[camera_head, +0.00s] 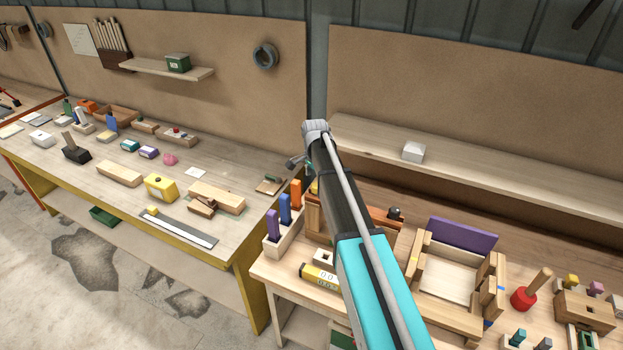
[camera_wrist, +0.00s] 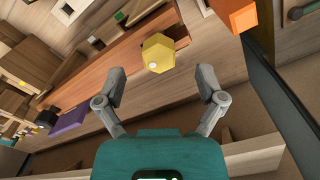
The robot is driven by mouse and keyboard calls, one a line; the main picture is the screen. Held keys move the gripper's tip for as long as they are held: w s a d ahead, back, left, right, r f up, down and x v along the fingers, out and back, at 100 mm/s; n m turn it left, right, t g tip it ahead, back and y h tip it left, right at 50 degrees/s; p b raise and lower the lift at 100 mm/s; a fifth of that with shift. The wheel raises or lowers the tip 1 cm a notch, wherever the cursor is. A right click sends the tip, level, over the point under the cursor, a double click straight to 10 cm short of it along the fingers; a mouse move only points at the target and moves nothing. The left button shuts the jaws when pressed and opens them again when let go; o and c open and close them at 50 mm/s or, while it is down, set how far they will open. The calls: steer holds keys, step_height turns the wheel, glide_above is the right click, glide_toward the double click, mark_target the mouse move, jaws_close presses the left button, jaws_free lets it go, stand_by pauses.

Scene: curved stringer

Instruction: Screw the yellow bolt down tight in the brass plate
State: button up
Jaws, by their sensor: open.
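The yellow bolt (camera_wrist: 158,52) shows its six-sided head in the wrist view, with a small pale spot on it. It lies just beyond and between the fingertips of my gripper (camera_wrist: 163,76). The two grey fingers are spread wide on either side, with nothing between them. The bolt's shank is hidden under its head. I cannot make out the brass plate under it; an orange-brown strip (camera_wrist: 97,68) runs beside the head. In the head view my gripper (camera_head: 298,162) is partly behind my arm. A small yellow patch beside the arm there may be the bolt.
An orange block (camera_wrist: 238,15) stands near the right finger in the wrist view. In the head view a pale rack (camera_head: 283,236) holds purple, blue and orange pegs. A purple panel (camera_head: 462,235) stands to the right. A shelf with a white box (camera_head: 413,152) runs behind.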

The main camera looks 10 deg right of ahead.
mark_target(315, 186)
steer(key=shift+f+b, duration=1.75)
steer(key=shift+f, duration=0.3)
jaws_close()
